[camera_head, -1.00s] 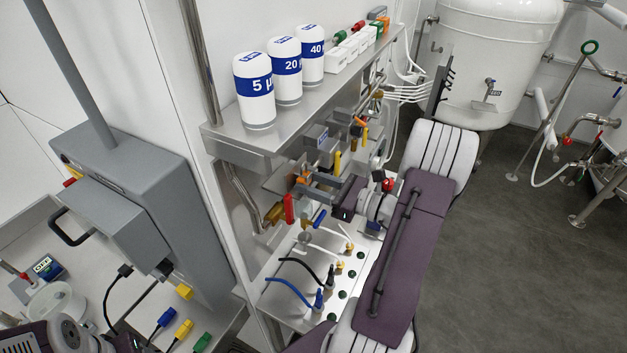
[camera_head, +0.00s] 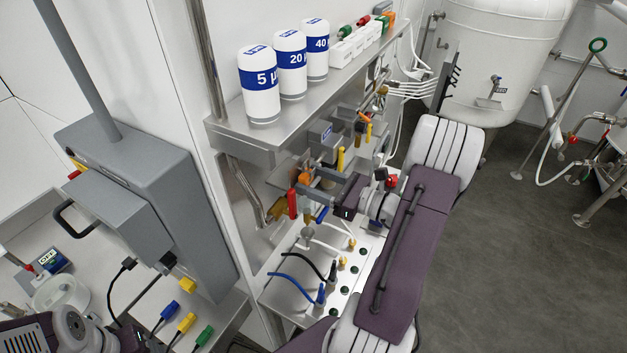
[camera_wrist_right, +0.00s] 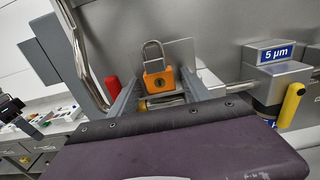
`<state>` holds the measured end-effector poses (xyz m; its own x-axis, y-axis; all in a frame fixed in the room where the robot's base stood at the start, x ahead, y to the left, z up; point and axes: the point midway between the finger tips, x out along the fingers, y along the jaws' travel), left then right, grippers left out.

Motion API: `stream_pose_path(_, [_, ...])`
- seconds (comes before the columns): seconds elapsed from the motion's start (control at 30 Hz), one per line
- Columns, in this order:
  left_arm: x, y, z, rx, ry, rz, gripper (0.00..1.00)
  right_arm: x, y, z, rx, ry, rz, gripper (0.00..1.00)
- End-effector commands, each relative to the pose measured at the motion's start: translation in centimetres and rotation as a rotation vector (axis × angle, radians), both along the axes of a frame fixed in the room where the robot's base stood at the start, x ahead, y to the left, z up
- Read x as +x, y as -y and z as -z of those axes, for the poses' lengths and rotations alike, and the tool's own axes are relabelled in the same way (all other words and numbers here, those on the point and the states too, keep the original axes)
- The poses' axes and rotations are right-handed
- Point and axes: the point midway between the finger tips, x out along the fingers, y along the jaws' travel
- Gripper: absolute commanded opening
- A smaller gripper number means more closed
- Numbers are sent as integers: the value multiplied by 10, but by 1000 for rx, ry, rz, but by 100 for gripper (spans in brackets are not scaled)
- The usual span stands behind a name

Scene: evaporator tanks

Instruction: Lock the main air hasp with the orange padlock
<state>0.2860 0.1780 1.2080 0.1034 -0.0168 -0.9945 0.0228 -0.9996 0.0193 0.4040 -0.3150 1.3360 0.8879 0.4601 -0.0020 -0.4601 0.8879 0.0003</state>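The orange padlock (camera_wrist_right: 159,81) has a grey shackle pointing up and a dark keyhole in its face. In the right wrist view it sits between the two fingers of my right gripper (camera_wrist_right: 159,88), with narrow gaps apparently left on both sides. In the head view the padlock (camera_head: 304,178) shows as a small orange patch at the fingertips of my right gripper (camera_head: 311,181). A grey metal plate (camera_wrist_right: 181,52) stands just behind the shackle. I cannot tell which part is the main air hasp. My left arm shows at the bottom left; its fingers are out of view.
A red handle (camera_head: 292,203) is close to the left of the right gripper, also in the wrist view (camera_wrist_right: 113,88). A "5 µm" filter block (camera_wrist_right: 276,55) with a yellow handle stands at right. A steel shelf (camera_head: 222,132) with white canisters overhangs the valves.

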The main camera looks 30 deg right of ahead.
Motion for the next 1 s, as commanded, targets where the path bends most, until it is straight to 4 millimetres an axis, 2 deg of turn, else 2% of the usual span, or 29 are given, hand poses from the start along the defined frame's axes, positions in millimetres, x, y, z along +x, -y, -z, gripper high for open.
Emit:
stream_pose_path(0.37, [0,0,0,0,0,0,63,-3,2,0,0,-1,1,63])
stream_pose_path(0.8, [0,0,-5,0,0,0,63,-42,23,0,0,-1,3,63])
stream_pose_path(1.0, [0,0,-6,0,0,0,63,-53,28,0,1,0,1,63])
